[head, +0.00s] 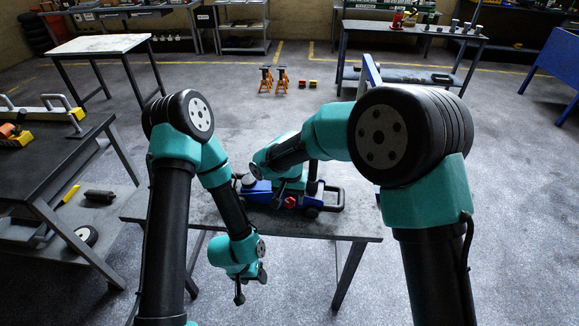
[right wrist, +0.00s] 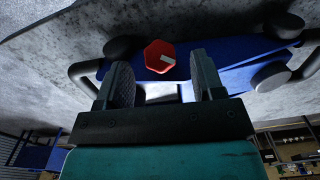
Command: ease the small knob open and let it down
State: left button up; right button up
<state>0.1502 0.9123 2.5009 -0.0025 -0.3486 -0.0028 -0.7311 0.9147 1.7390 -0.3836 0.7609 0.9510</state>
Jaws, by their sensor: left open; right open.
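The blue trolley jack (head: 262,193) stands on the grey table in the head view, partly covered by my right arm. Its small red knob (head: 291,202) faces the table's near side. In the right wrist view the six-sided red knob (right wrist: 160,56) shows a pale mark and lies at the gap between the fingertips of my right gripper (right wrist: 163,68). The right gripper is open, and I cannot tell whether its fingers touch the knob. My left gripper (head: 250,286) is open and empty, hanging low by the table's near edge, apart from the jack.
The grey table (head: 345,227) has bare surface near its front right edge. A dark bench (head: 60,165) with tools stands at the left. Orange jack stands (head: 274,80) are on the floor behind. A tool bench (head: 420,30) stands at the back right.

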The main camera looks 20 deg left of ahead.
aim_at(290, 202)
notch_tip(290, 202, up, 14)
jog(key=shift+r, duration=0.2)
dwell(0.5)
